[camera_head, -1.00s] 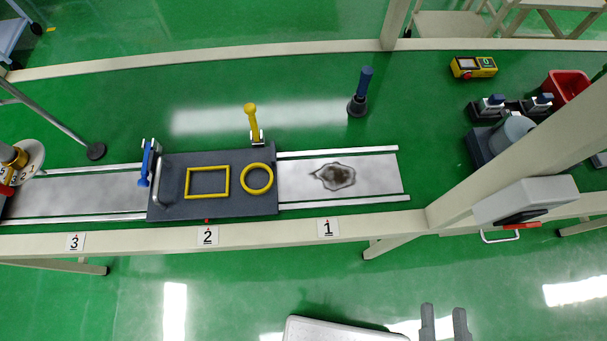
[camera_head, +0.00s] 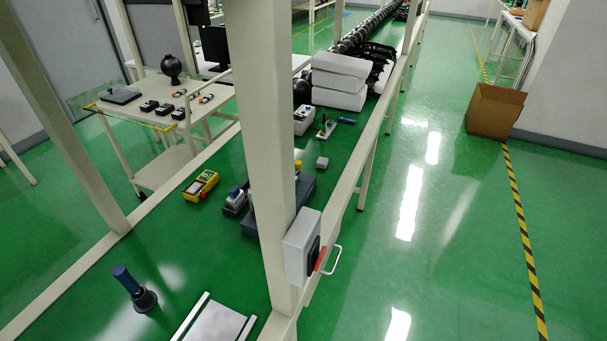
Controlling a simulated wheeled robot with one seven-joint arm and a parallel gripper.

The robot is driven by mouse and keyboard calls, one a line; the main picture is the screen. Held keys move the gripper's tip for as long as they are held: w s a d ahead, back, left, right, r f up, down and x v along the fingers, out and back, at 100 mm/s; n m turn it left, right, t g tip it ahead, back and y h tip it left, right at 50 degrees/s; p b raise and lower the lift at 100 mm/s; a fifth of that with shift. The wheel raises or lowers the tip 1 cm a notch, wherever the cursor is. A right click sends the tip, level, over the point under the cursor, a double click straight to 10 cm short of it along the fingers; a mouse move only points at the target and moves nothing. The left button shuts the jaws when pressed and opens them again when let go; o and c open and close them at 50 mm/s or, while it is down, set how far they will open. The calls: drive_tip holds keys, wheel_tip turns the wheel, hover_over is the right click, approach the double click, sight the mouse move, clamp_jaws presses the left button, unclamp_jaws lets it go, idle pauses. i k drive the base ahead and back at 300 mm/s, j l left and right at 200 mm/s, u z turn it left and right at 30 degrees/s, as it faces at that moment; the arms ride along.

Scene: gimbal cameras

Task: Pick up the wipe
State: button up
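I cannot make out a wipe for sure in the head view. White, soft-edged blocks (camera_head: 338,82) are stacked on the far part of the long green bench (camera_head: 215,270), beside black items; I cannot tell what they are. A small grey block (camera_head: 322,162) lies on the bench nearer to me, to the right of the beige post. My gripper is not in view.
A beige post (camera_head: 262,130) with a grey switch box (camera_head: 302,245) rises at the bench edge. A yellow device (camera_head: 201,186) and a blue-handled tool (camera_head: 134,288) stand on the bench. A cardboard box (camera_head: 495,110) sits on the floor at right. The aisle floor is clear.

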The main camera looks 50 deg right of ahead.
sight(321, 162)
drive_tip(key=i+l+u, duration=0.1)
drive_tip(key=l+u, duration=0.35)
drive_tip(key=l, duration=2.35)
